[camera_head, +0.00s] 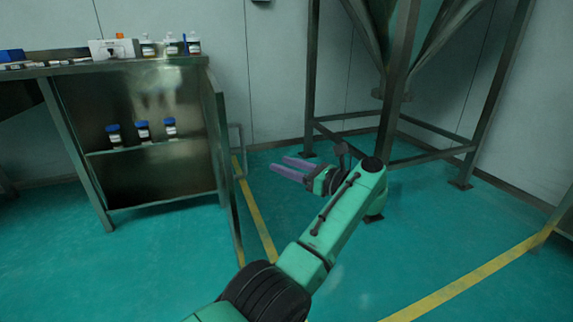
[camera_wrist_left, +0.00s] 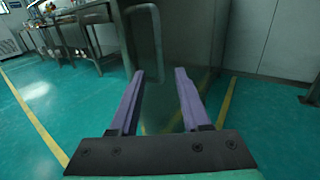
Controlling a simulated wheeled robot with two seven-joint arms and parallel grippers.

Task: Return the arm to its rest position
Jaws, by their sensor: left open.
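My left arm comes in from the bottom of the head view and reaches up and to the right over the floor. Its gripper (camera_head: 291,169) points left, with two purple fingers spread apart and nothing between them. In the left wrist view, the same gripper (camera_wrist_left: 160,75) shows its two fingers open and empty. A metal side panel with a bent handle (camera_wrist_left: 157,60) shows behind the fingers, apart from them. My right gripper is in neither view.
A metal bench (camera_head: 130,70) stands at the left with several bottles and a white device (camera_head: 113,48) on top. Several blue-capped bottles stand on its lower shelf (camera_head: 150,147). A hopper frame (camera_head: 397,90) stands behind my arm. Yellow lines (camera_head: 470,275) cross the clear green floor.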

